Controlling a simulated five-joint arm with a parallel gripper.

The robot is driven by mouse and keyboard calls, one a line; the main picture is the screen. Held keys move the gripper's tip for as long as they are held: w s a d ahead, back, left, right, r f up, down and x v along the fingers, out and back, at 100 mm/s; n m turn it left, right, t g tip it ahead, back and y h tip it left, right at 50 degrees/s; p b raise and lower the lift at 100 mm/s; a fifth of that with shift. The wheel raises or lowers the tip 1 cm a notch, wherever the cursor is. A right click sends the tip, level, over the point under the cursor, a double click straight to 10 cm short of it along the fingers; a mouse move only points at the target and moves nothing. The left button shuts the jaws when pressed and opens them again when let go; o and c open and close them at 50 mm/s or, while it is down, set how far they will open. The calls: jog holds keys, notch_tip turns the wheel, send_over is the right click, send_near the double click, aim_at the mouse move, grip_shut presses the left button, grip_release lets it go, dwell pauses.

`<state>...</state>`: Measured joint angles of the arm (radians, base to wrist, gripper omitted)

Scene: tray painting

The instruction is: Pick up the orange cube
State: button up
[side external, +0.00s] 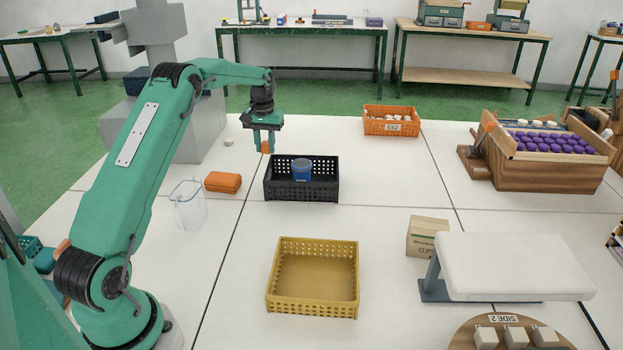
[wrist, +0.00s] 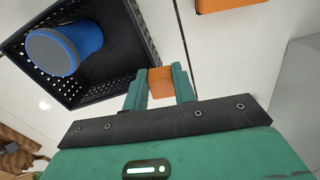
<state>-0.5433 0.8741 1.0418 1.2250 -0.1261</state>
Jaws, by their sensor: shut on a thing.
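My gripper (side external: 266,142) is shut on the orange cube (side external: 266,147), which shows between the two green fingertips. The cube is held in the air, above the table and just behind the black crate (side external: 301,190) in the side view. In the wrist view the orange cube (wrist: 160,80) sits between the fingers of my gripper (wrist: 160,86), with a finger on each side. The faces of the cube against the fingers are hidden.
The black crate holds a blue cup (side external: 302,170). An orange case (side external: 223,182) and a clear beaker (side external: 188,204) stand left of it. A yellow crate (side external: 312,282) in front looks empty. An orange crate (side external: 390,121) with pale items stands behind right.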

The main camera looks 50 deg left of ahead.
jog(key=shift+w+d+r, duration=0.1)
jog(key=shift+d+r, duration=0.4)
jog(key=shift+d, duration=0.3)
jog(key=shift+w+d+r, duration=0.1)
jog(key=shift+d+r, duration=0.35)
jog(key=shift+d, duration=0.35)
